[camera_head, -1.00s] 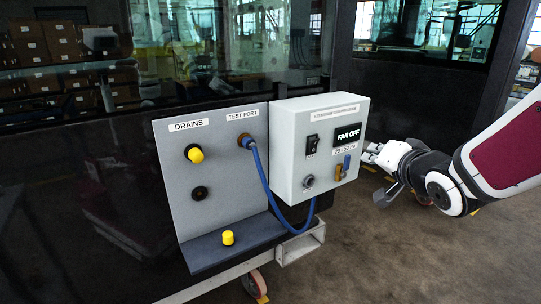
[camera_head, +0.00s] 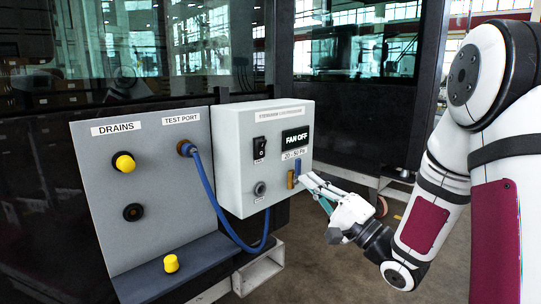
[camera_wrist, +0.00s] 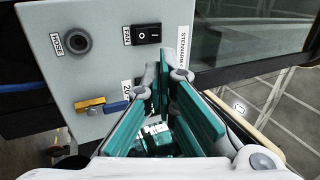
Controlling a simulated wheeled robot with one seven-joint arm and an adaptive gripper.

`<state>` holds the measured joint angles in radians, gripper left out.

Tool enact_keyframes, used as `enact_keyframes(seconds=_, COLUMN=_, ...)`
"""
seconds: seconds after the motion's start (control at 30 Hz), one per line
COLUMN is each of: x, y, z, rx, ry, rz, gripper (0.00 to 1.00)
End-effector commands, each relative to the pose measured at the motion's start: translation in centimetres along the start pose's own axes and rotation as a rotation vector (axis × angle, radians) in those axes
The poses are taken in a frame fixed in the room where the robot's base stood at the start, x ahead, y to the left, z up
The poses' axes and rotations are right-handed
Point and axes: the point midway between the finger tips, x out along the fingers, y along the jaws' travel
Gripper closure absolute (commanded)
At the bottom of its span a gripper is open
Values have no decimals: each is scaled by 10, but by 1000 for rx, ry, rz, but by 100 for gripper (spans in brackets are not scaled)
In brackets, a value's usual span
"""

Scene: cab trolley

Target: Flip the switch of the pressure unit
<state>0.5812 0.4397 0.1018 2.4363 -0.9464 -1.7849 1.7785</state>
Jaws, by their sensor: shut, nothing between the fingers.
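The pressure unit (camera_head: 232,175) is a light grey box mounted beside the drains panel. The switch also shows in the wrist view (camera_wrist: 147,34), near the top. A brass valve (camera_head: 291,180) with a blue handle (camera_head: 297,166) sits lower right. My gripper (camera_head: 306,180) is shut and empty, close to the valve at the box's right side. In the wrist view its teal-padded fingers (camera_wrist: 166,72) point toward the face, below the switch; contact cannot be told.
A hose port (camera_head: 260,188) lies below the switch. A blue hose (camera_head: 207,187) runs from the test port and loops below the box. Dark glazed cab walls stand behind. Open floor lies to the lower right.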

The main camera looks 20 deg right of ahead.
Motion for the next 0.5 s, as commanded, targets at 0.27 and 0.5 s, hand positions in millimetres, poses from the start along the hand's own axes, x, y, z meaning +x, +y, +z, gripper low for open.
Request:
enact_keyframes(seconds=0.27, x=0, y=-1, z=0, rx=1, ry=0, rz=-2, gripper=100)
enact_keyframes(seconds=0.5, x=16, y=-1, z=1, rx=-2, ry=-4, rz=-3, gripper=100)
